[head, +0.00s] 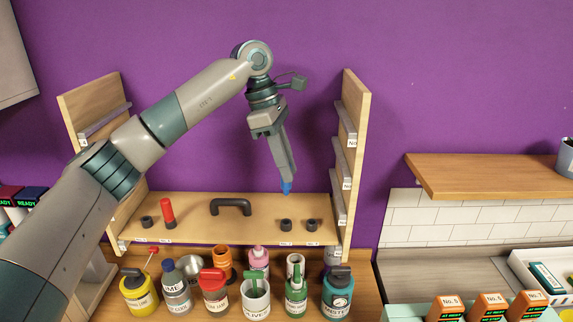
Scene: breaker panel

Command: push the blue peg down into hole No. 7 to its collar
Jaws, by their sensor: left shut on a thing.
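My left gripper (285,176) points down and is shut on the blue peg (287,188). Only a short blue end shows below the fingertips; the rest is hidden between them. The peg is above the wooden shelf board (190,233), apart from it as far as I can tell. Two short dark round sockets, a left one (286,225) and a right one (311,225), stand on the board below the peg. The small labels on the board's front edge are too small to read, so I cannot tell which hole is No. 7. My right gripper is not in view.
A red peg (167,211) stands upright at the board's left, beside another dark socket (147,222). A black handle (230,206) rises mid-board. Wooden side panels, left (92,97) and right (354,110), flank it. Several jars stand in front.

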